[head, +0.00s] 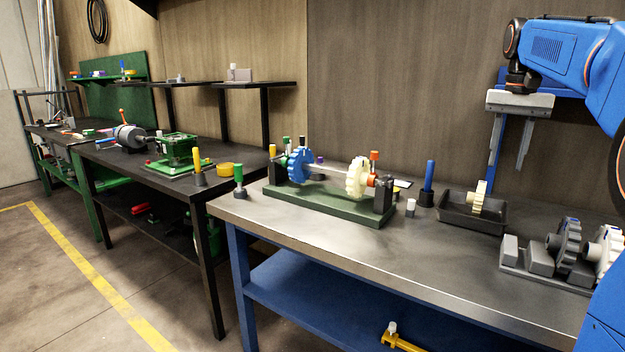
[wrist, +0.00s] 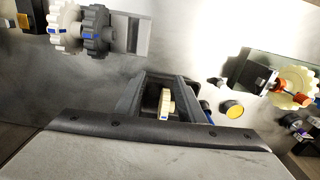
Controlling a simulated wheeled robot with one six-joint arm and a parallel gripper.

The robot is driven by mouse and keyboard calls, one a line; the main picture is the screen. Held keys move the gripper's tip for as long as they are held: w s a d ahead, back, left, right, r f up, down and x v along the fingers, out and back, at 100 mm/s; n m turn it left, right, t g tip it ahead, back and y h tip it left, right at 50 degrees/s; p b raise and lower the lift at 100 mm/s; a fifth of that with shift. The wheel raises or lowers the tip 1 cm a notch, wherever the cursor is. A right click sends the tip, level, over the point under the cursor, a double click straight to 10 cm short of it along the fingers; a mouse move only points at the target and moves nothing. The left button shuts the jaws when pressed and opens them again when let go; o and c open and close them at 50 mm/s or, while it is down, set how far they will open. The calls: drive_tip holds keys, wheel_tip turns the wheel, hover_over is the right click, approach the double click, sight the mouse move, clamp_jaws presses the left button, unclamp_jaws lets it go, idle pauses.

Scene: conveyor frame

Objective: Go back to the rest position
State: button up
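My gripper (head: 507,164) hangs fingers-down at the right of the head view, above the back of the metal workbench (head: 330,232). Its two fingers are apart with nothing seen between them. A black tray (head: 470,222) lies on the bench below, with a cream gear (head: 480,197) in it. In the wrist view, the gear (wrist: 166,104) shows beyond the gripper body, apart from it.
A green fixture (head: 325,203) carries a blue gear and a cream gear on a shaft. A grey stand (head: 540,268) with gears sits at the front right. A blue peg (head: 429,176) stands beside the tray. Another dark bench (head: 120,155) is on the left; open floor lies in front.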

drive_tip(key=s+a+f+n+t, duration=0.1)
drive_tip(key=s+a+f+n, duration=0.1)
drive_tip(key=s+a+f, duration=0.5)
drive_tip(key=s+a+f+n+t, duration=0.15)
drive_tip(key=s+a+f, duration=0.25)
drive_tip(key=s, duration=0.5)
drive_tip(key=s+a+f+n+t, duration=0.1)
drive_tip(key=s+a+f, duration=0.1)
drive_tip(key=s+f, duration=0.5)
drive_tip(key=s+a+f+n+t, duration=0.1)
drive_tip(key=s+a+f+n, duration=0.1)
drive_tip(key=s+f, duration=0.4)
wheel_tip(320, 180, down, 5)
drive_tip(key=shift+s+a, duration=0.35)
drive_tip(key=shift+a, duration=0.35)
drive_tip(key=shift+c, duration=0.6)
